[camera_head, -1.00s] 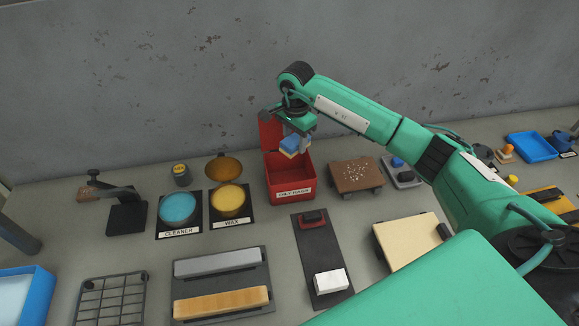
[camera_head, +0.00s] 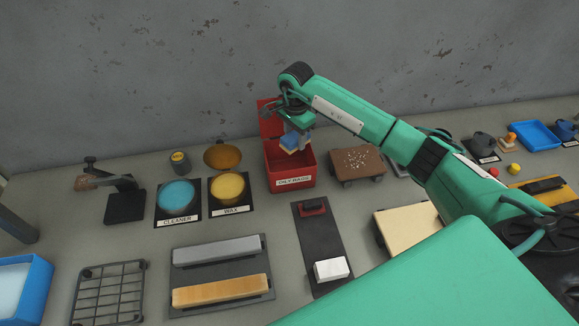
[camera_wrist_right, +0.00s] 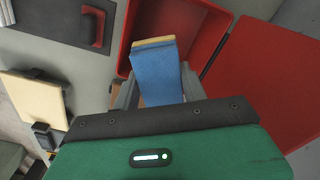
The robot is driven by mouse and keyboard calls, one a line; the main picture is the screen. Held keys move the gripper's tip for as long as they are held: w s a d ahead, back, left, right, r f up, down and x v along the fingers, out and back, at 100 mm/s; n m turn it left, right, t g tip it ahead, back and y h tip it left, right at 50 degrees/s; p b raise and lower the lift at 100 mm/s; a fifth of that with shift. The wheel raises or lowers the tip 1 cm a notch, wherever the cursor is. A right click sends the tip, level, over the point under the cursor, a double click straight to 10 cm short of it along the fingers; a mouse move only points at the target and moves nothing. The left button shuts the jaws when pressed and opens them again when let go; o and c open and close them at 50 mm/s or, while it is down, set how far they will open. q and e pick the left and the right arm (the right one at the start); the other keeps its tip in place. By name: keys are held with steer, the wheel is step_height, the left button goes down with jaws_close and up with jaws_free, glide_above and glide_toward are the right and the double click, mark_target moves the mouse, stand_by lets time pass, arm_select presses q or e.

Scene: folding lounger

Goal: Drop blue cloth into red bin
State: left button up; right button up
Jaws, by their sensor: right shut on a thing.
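The blue cloth (camera_head: 289,142) is a folded blue piece with a tan edge. My right gripper (camera_head: 296,138) is shut on it and holds it over the open red bin (camera_head: 293,182), which is labelled "OILY RAGS". In the right wrist view the cloth (camera_wrist_right: 158,75) sits between the fingers of the gripper (camera_wrist_right: 156,92), with the bin's interior (camera_wrist_right: 185,25) behind it. The bin's red lid (camera_head: 270,122) stands open at the back. My left gripper is not in view.
A black board with a white block (camera_head: 331,269) lies in front. A grey wall rises behind.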

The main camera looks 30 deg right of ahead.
steer(key=o, duration=1)
steer(key=shift+o, duration=0.2)
steer(key=shift+r, duration=0.25)
step_height(320, 180, up, 13)
steer(key=b, duration=0.4)
steer(key=shift+r+b, duration=0.15)
steer(key=shift+b, duration=0.25)
